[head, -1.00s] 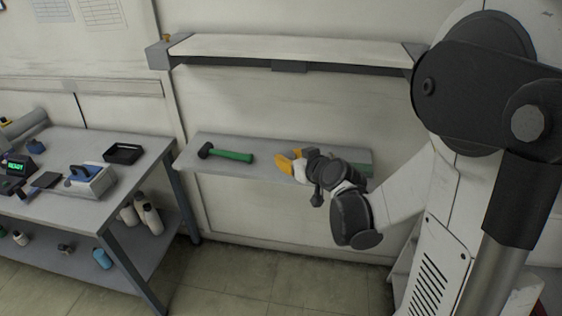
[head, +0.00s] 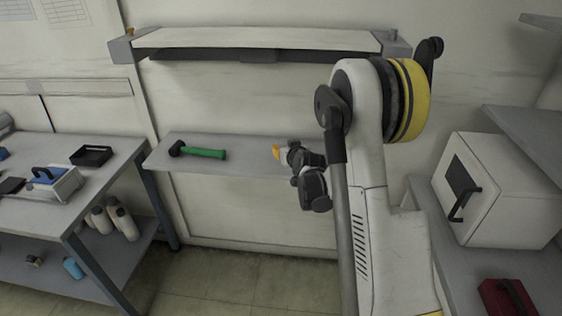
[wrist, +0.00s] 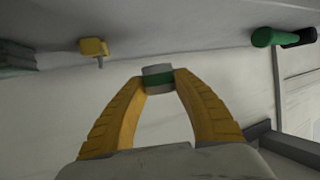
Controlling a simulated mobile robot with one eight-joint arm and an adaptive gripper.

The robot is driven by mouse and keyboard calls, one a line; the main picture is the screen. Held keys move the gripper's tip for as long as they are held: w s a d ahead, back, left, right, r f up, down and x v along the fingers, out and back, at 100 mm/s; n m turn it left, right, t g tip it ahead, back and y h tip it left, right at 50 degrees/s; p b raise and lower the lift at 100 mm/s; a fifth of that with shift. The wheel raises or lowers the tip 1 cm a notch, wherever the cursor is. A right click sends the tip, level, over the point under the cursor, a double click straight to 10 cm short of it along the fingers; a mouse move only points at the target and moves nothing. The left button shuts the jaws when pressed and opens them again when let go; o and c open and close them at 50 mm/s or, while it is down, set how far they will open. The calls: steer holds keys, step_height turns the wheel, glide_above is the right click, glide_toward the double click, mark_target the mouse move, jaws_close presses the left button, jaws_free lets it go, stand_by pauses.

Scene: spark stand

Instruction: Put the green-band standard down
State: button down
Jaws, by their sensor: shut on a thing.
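The green-band standard (wrist: 158,77) is a small grey cylinder with a green band around its middle. My gripper (wrist: 159,82) has its two yellow fingers shut on it, one on each side, in the wrist view. In the head view my gripper (head: 279,152) is over the right part of the grey lower shelf (head: 240,164). The standard cannot be made out there. In the wrist view the shelf (wrist: 200,20) spans the top, and I cannot tell how far the standard is from it.
A green-handled hammer (head: 203,153) lies on the shelf left of my gripper; its handle (wrist: 268,37) shows in the wrist view. That view also shows a small yellow thing (wrist: 93,47). An upper shelf (head: 260,40) overhangs. A white cabinet (head: 500,190) stands right.

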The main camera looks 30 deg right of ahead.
steer(key=shift+w+f, duration=0.45)
steer(key=shift+w, duration=0.15)
step_height(320, 180, down, 4)
steer(key=shift+r+b, duration=0.1)
steer(key=shift+b, duration=1.1)
steer(key=shift+r, duration=0.1)
steer(key=c, duration=1.4)
jaws_free()
steer(key=shift+f, duration=0.25)
steer(key=o, duration=0.4)
steer(key=shift+r, duration=0.1)
steer(key=shift+c, duration=0.2)
steer(key=shift+s, duration=0.1)
